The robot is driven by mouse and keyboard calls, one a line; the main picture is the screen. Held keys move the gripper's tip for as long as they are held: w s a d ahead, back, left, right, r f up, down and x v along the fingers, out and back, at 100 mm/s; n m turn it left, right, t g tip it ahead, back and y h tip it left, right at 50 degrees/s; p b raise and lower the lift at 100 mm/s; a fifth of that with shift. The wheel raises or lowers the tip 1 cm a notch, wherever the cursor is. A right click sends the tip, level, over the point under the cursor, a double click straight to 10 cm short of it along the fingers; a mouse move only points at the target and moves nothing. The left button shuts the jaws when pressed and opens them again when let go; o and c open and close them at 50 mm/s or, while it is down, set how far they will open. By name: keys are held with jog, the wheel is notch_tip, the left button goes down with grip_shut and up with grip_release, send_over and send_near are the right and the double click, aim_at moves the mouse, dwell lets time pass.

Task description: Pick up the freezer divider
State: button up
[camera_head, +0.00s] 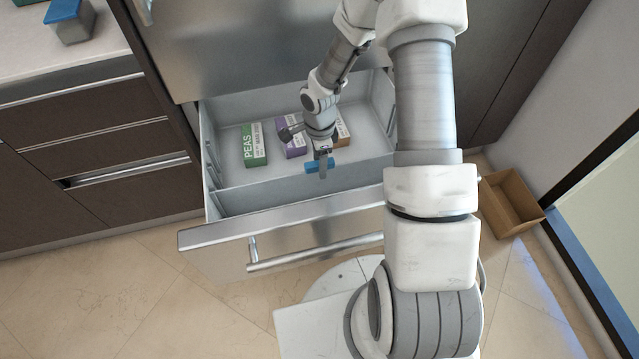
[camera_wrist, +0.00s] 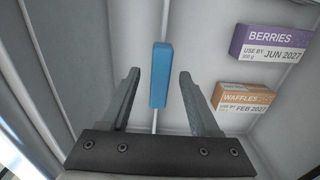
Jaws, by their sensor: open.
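The freezer divider (camera_head: 260,180) is a thin pale panel standing across the open drawer near its front. A blue grip (camera_head: 343,162) sits on its top edge. In the wrist view the blue grip (camera_wrist: 159,75) shows end to end, with the thin edge of the divider running above and below it. My gripper (camera_head: 323,168) is at the blue grip, seen from above. Its two fingers (camera_wrist: 158,88) are open, one on each side of the grip, with a visible gap on both sides. I cannot tell how far down the fingertips reach.
The freezer drawer (camera_head: 215,236) is pulled out. Behind the divider lie a green peas box (camera_head: 255,146), a purple berries box (camera_wrist: 268,44) and an orange waffles box (camera_wrist: 243,97). A brown open box (camera_head: 512,205) stands on the floor at right. A counter (camera_head: 100,52) is at left.

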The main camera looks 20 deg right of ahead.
jog(key=shift+f, duration=0.4)
jog(key=shift+c, duration=0.3)
grip_shut()
dwell(0.9)
